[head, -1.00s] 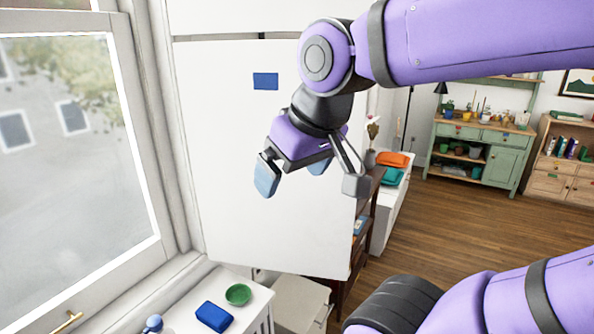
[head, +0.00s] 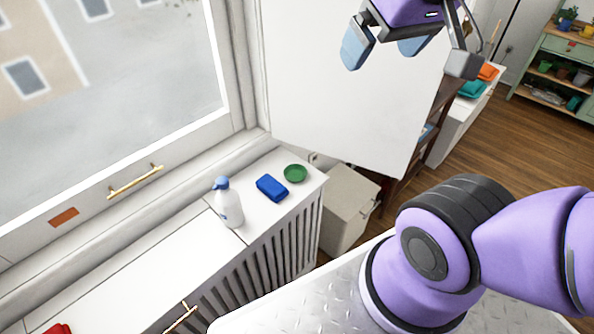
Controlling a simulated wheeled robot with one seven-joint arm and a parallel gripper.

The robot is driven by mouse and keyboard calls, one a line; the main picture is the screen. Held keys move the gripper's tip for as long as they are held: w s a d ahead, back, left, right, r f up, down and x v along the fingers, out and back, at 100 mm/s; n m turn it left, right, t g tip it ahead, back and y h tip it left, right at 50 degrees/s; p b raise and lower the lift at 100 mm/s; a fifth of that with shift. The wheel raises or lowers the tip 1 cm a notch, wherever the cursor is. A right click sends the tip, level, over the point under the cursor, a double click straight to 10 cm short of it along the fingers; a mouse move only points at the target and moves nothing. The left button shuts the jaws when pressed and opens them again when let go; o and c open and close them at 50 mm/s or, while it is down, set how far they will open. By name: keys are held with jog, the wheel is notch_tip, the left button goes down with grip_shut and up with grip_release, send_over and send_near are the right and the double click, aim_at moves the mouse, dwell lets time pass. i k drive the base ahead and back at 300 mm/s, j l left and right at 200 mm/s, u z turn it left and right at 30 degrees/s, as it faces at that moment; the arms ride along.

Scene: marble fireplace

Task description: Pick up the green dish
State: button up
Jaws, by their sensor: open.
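The green dish (head: 295,173) is a small round shallow dish. It lies on the white radiator cover (head: 258,224) below the window, near the cover's far right corner. My gripper (head: 384,50) is at the top of the head view, with blue fingertips pointing down. It is open and empty, in the air in front of the white panel, well above the dish and to its right in the picture.
A blue folded cloth or block (head: 271,188) lies just left of the dish. A white bottle with a blue cap (head: 229,204) stands further left. A beige bin (head: 345,208) stands on the floor right of the cover. A white panel (head: 340,90) rises behind.

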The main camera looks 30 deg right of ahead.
aim_at(295, 173)
jog(key=u, duration=1)
jog(key=k+l+u, duration=0.15)
jog(key=l, duration=0.2)
jog(key=k+l+u, duration=0.2)
jog(key=l, duration=0.15)
jog(key=l+u, duration=0.15)
jog(key=l, duration=0.2)
jog(key=k+l+u, duration=0.15)
jog(key=k+l, duration=0.05)
jog(key=l, duration=0.1)
